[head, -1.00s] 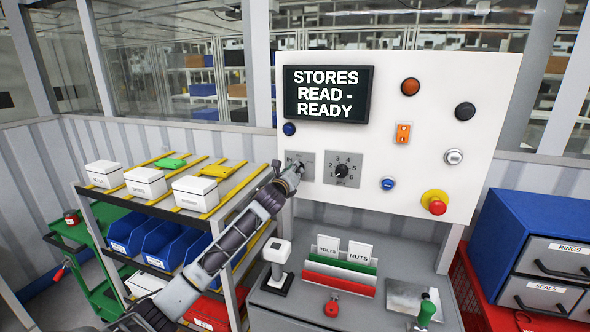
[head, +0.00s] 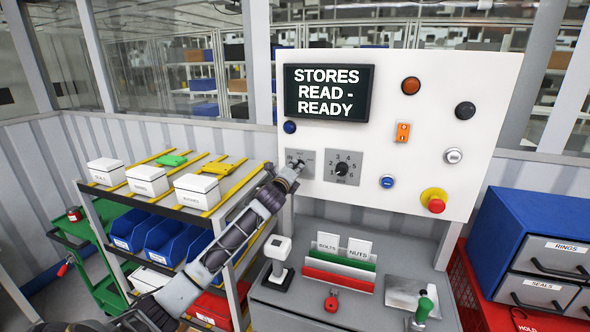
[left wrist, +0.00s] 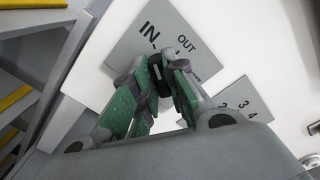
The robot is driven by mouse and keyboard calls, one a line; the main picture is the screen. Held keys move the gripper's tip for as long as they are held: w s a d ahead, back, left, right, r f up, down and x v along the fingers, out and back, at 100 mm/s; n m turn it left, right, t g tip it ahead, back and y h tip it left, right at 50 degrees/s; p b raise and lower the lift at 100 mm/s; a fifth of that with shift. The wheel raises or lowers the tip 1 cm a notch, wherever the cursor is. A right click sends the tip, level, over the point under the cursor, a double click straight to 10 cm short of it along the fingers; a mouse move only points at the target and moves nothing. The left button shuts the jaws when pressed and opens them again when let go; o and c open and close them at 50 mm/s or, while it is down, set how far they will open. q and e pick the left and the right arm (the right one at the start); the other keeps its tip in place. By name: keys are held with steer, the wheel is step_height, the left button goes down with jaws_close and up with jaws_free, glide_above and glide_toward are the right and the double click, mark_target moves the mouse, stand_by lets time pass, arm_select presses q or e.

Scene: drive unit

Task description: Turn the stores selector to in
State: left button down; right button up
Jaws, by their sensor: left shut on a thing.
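The stores selector is a black knob (left wrist: 161,82) on a grey plate (left wrist: 143,58) marked IN and OUT in the left wrist view. The plate also shows on the white panel in the head view (head: 291,155). My left gripper (left wrist: 162,84) is shut on the knob, with a green-padded finger on either side. In the head view my left gripper (head: 297,164) reaches the plate from the lower left and covers part of it. The fingers hide much of the knob, so I cannot tell exactly where its pointer stands. My right gripper is not in view.
The panel's screen (head: 327,93) reads "STORES READ - READY". A numbered dial (head: 342,170) sits close to the right of the selector. A shelf rack with white boxes (head: 147,181) stands left. A white-topped post (head: 278,248) stands on the desk below my arm.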

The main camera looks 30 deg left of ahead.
arm_select(q)
steer(key=shift+f, duration=0.1)
steer(key=c, duration=1.4)
jaws_free()
steer(key=shift+c, duration=0.2)
steer(key=v, duration=1.2)
